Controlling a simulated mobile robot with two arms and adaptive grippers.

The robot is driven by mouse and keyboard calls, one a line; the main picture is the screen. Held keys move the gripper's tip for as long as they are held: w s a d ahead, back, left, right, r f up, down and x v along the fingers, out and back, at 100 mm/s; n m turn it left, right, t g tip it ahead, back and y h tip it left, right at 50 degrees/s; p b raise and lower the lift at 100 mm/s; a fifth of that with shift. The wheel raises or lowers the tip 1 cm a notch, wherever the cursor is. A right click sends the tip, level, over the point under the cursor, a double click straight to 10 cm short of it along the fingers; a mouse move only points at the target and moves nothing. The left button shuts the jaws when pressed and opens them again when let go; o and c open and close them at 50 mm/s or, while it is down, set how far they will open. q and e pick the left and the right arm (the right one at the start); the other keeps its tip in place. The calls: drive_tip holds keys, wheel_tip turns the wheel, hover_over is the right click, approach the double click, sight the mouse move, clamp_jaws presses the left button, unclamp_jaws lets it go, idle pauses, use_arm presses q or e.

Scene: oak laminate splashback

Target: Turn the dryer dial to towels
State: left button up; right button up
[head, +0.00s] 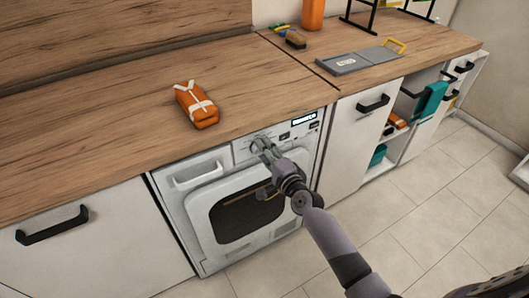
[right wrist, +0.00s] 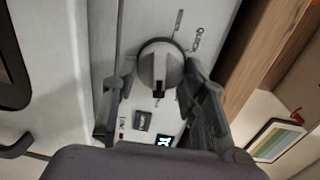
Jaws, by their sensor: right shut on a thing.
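The white dryer (head: 199,222) stands under the wooden worktop, its control panel along its top edge. My right gripper (head: 261,144) reaches the panel from the front and is shut on the dial. In the right wrist view, the round grey dial (right wrist: 160,63) sits between the two fingers, with a dark mark at its lower edge. Small printed symbols show beside the dial; I cannot read which one is towels. A small lit display (head: 304,122) is on the panel's right, its text too small to read. My left gripper is not in view.
An orange pouch with white straps (head: 198,105) lies on the worktop (head: 110,125) above the dryer. A grey board (head: 352,62) and a brown brush (head: 296,40) lie farther right. The open shelf unit holds a teal cloth (head: 430,100). Tiled floor (head: 420,200) in front is clear.

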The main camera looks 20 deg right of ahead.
idle(0.4)
drive_tip(key=o, duration=1.2)
drive_tip(key=shift+c, duration=0.2)
drive_tip(key=v, duration=1.2)
